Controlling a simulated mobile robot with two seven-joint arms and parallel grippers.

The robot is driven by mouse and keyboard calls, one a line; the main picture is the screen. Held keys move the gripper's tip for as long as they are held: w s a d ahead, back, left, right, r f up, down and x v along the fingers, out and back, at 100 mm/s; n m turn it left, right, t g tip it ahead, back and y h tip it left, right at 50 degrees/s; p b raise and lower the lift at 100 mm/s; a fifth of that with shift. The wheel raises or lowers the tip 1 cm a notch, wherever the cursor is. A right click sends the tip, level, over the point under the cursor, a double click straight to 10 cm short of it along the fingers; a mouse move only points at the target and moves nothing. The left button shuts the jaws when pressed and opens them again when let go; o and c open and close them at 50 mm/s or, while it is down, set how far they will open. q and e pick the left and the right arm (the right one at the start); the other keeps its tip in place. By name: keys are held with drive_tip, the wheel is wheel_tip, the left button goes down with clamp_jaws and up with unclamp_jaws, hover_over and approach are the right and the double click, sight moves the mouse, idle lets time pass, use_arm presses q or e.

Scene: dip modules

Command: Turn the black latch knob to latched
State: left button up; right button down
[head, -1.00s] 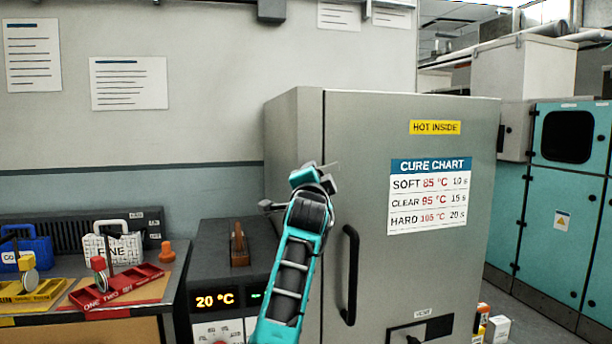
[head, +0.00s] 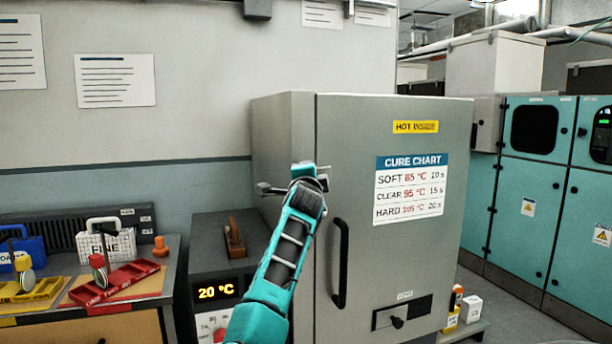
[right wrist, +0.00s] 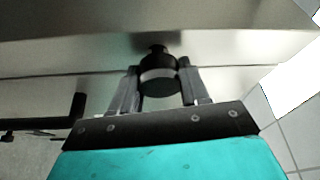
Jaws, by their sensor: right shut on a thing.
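The black latch knob (right wrist: 158,78) is between the fingers of my right gripper (right wrist: 159,72) in the right wrist view, beside a seam of the grey oven. My right gripper is shut on it; a finger shows on either side. In the head view my teal right arm reaches up to the left edge of the oven door (head: 375,260), above its black handle (head: 340,262). The wrist and gripper (head: 305,178) hide the knob there. I cannot tell from these frames whether the knob stands at latched. My left gripper is not in view.
Left of the oven are a control box with a 20 °C display (head: 216,291) and a bench with red (head: 118,284) and yellow trays (head: 30,290). Open floor (head: 510,310) lies at right.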

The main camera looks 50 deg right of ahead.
idle(0.3)
drive_tip(key=c, duration=0.6)
unclamp_jaws()
drive_tip(key=shift+a, duration=0.1)
drive_tip(key=b+v, duration=0.1)
drive_tip(key=v, duration=1.1)
drive_tip(key=shift+s+a+f+b, duration=0.1)
drive_tip(key=shift+s+a+b, duration=0.2)
